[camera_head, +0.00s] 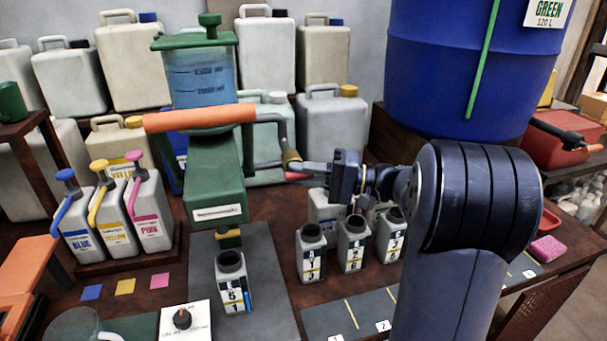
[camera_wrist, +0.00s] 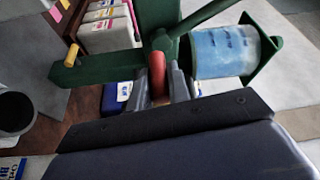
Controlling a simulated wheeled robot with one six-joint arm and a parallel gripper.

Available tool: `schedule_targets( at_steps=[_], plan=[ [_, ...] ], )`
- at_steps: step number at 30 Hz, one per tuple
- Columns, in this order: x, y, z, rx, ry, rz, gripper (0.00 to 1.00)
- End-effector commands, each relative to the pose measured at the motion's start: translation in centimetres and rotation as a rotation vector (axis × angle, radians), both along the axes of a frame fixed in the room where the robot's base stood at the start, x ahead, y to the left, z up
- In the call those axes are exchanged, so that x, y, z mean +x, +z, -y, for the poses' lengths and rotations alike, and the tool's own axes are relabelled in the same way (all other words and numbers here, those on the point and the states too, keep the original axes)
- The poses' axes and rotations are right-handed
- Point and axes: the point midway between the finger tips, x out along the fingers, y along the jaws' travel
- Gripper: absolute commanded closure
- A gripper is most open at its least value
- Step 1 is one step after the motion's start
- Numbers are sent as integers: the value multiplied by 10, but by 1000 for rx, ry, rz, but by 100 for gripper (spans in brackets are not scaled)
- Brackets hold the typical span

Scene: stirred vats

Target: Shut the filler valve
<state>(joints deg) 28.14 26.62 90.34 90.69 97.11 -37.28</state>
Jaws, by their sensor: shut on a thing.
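The green filler (camera_head: 215,185) stands at the middle left of the table, with a clear tank (camera_head: 200,80) of blue liquid on top. The tank also shows in the wrist view (camera_wrist: 222,52). My gripper (camera_head: 300,172) is at the filler's right side. It is shut on a red handle, the filler valve (camera_wrist: 157,70), which shows between the fingers in the wrist view (camera_wrist: 172,88). In the head view only a small red end shows there. An open grey bottle (camera_head: 233,285) stands upright below the filler's yellow-banded spout (camera_head: 228,237).
Three open grey bottles (camera_head: 311,255) stand right of the filler. Blue, yellow and pink bottles (camera_head: 115,220) stand in a rack at left. A dial box (camera_head: 184,320) is at the front. Canisters line the back; a blue drum (camera_head: 450,70) stands behind my arm.

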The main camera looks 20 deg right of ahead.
Motion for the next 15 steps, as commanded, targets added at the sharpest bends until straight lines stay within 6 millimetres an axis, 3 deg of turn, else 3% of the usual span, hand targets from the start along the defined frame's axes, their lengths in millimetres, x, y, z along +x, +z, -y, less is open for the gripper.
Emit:
schedule_targets(
  at_steps=[4,5,12,15],
  plan=[
    [0,1,0,0,0,3,100],
    [0,1,0,0,0,3,81],
    [0,1,0,-1,0,2,62],
    [0,0,0,-2,0,1,61]
  ],
)
